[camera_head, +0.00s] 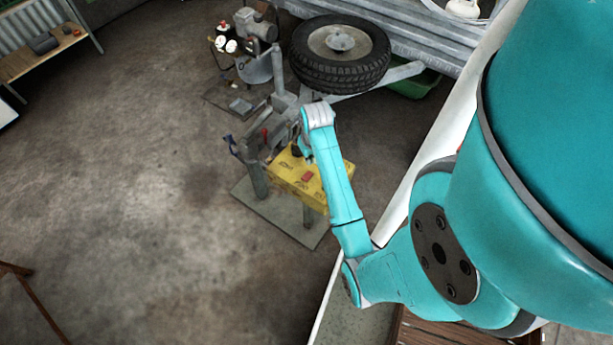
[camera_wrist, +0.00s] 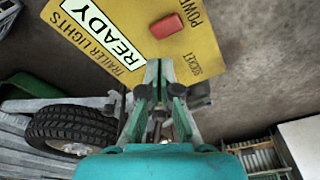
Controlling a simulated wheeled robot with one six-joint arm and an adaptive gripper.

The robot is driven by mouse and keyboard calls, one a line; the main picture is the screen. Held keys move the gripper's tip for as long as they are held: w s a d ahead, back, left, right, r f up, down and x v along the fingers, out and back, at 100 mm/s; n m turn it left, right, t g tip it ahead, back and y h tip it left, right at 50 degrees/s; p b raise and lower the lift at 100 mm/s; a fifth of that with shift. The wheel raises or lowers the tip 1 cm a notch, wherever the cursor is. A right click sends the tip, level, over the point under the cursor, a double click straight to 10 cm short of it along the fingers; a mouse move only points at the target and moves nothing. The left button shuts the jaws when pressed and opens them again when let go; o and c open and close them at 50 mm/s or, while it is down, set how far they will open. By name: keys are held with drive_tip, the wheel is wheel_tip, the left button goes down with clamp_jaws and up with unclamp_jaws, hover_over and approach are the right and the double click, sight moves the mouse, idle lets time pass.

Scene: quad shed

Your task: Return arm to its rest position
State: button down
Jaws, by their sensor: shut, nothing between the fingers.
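My teal arm reaches out from the right in the head view, with my gripper (camera_head: 304,151) over a yellow panel (camera_head: 318,190) on a stand. In the wrist view my gripper (camera_wrist: 164,77) is shut and empty, its fingertips in front of the yellow panel (camera_wrist: 185,55). The panel carries a white "READY" label, the words "TRAILER LIGHTS" and "SOCKET", and a red block (camera_wrist: 167,26). The red block also shows in the head view (camera_head: 307,177). I cannot tell whether the fingertips touch the panel.
A tyre (camera_head: 340,50) lies on a grey metal frame (camera_head: 425,45) at the back, with a green bin (camera_head: 415,85) under it. A vice-like grey fixture (camera_head: 262,140) stands beside the panel. A wooden bench (camera_head: 40,55) is at the far left. The concrete floor on the left is clear.

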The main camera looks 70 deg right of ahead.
idle(0.6)
drive_tip(key=a+f+n+t+h, duration=0.15)
drive_tip(key=a+f, duration=0.35)
drive_tip(key=a, duration=0.7)
drive_tip(key=s+a+r+n+t, duration=0.1)
drive_tip(key=s+a+n+t, duration=0.25)
drive_tip(key=a, duration=0.85)
drive_tip(key=s+a+r+n+t+y, duration=0.1)
drive_tip(key=s+a+r+t, duration=0.3)
drive_tip(key=r, duration=0.7)
drive_tip(key=s+a+r+n+t+y, duration=0.1)
drive_tip(key=s+a+r+t, duration=0.3)
drive_tip(key=s+a+r, duration=0.4)
wheel_tip(320, 180, up, 3)
drive_tip(key=shift+s+a+n+t+y, duration=0.25)
drive_tip(key=shift+s+n+t+y, duration=0.1)
drive_tip(key=shift+s+n, duration=0.5)
